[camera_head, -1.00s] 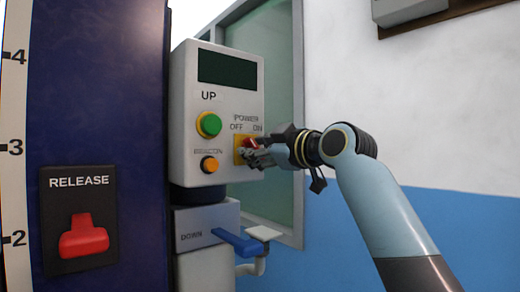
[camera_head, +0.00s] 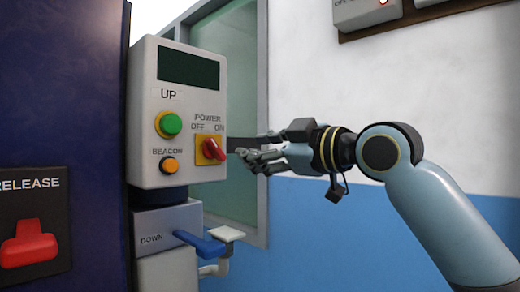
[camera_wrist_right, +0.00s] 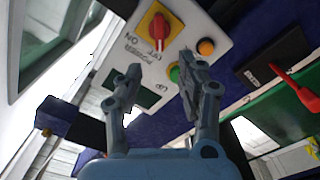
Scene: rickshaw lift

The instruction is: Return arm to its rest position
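My right gripper (camera_head: 262,154) is just to the right of the control box (camera_head: 150,120). It is empty, and in the right wrist view (camera_wrist_right: 158,68) its two fingers stand apart. The red power knob (camera_head: 214,149) sits on a yellow plate on the box. It is tilted, and the fingertips appear clear of it. The knob also shows beyond the fingers in the right wrist view (camera_wrist_right: 159,29). A green UP button (camera_head: 171,124) and an orange beacon button (camera_head: 170,165) are left of the knob. My left gripper is out of view.
A blue lever (camera_head: 200,242) marked DOWN juts out below the box. A red release lever (camera_head: 28,243) is on the dark blue column (camera_head: 70,90) at left. A window frame (camera_head: 262,100) stands behind the gripper. A wall box (camera_head: 362,12) is at upper right.

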